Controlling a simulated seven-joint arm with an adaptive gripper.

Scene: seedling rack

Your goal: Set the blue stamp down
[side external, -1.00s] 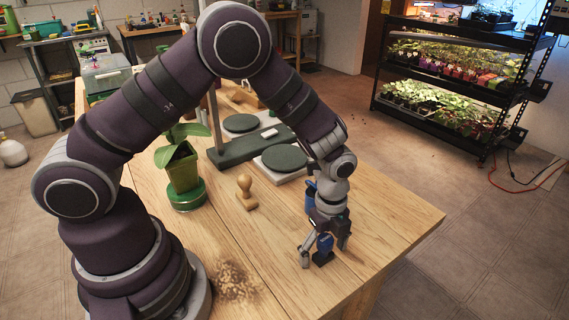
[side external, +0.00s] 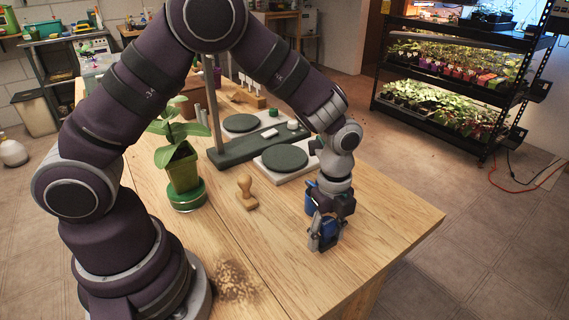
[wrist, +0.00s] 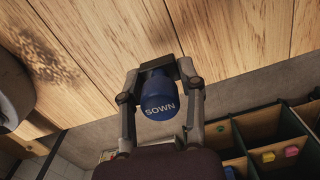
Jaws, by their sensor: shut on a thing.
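The blue stamp (wrist: 158,98) sits between my gripper's fingers in the wrist view, with the word SOWN on its rounded blue top. My gripper (side external: 324,242) is shut on it near the right part of the wooden table in the side view. There the fingers partly hide the stamp (side external: 326,236). It looks close above the tabletop; I cannot tell whether its base touches the wood.
A wooden stamp (side external: 246,194) stands left of my gripper. A potted plant (side external: 182,168) is farther left. White scales with dark round pads (side external: 284,158) and a green stand lie behind. The table (side external: 395,212) is clear at the right and front.

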